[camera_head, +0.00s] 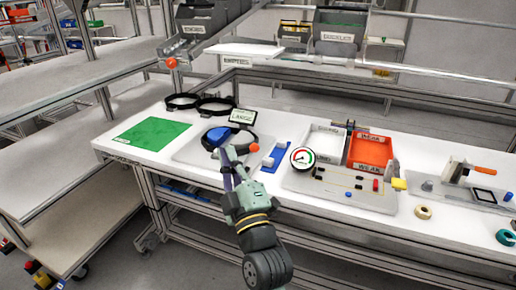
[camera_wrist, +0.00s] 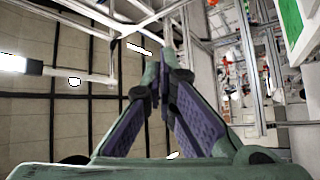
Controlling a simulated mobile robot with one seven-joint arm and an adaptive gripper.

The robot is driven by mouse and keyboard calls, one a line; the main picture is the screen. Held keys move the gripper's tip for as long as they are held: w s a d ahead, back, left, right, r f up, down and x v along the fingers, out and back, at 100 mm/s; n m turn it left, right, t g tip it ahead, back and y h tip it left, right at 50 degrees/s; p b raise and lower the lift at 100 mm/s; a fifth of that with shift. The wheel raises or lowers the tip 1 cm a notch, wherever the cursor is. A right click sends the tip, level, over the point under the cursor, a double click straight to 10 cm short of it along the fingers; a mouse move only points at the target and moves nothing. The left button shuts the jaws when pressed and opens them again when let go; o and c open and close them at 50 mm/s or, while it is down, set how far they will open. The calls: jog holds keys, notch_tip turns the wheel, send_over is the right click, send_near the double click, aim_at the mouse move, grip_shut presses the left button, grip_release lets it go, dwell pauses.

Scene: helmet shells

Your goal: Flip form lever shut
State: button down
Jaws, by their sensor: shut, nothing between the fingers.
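A blue helmet shell (camera_head: 213,137) sits on a form in a dark ring on a grey board (camera_head: 190,152) at the middle left of the bench. An orange ball knob (camera_head: 253,148), which looks like the end of the form's lever, shows just right of the shell; the lever's arm is mostly hidden. My gripper (camera_head: 226,158) reaches up from the front, its fingertips close to the shell's front, left of the knob. I cannot tell whether it touches anything. In the wrist view my gripper (camera_wrist: 166,66) has its fingertips together and holds nothing; neither shell nor knob shows there.
A green mat (camera_head: 150,134) lies left, with dark rings (camera_head: 215,105) behind. An orange tray (camera_head: 370,150) lies further right. A shelf rail with another orange ball (camera_head: 171,63) overhangs the back.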

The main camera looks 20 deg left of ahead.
jog(key=w+d+f+n+g+h+p, duration=0.1)
jog(key=w+d+f+n+h, duration=0.2)
jog(key=d+f, duration=0.5)
notch_tip(320, 180, down, 3)
jog(key=shift+d+f+h, duration=0.1)
jog(key=shift+d+h, duration=0.25)
jog(key=shift+h, duration=0.45)
jog(key=w+b, duration=0.1)
jog(key=b, duration=0.3)
jog(key=w+a+b, duration=0.1)
jog(key=b, duration=0.4)
jog(key=shift+a+f, duration=0.2)
jog(key=shift+a, duration=0.05)
jog(key=p, duration=0.4)
send_near(249, 155)
jog(key=w+r, duration=0.3)
jog(key=w, duration=0.1)
jog(key=shift+w+a+f, duration=0.1)
jog(key=shift+w+a, duration=0.45)
jog(key=shift+a, duration=0.1)
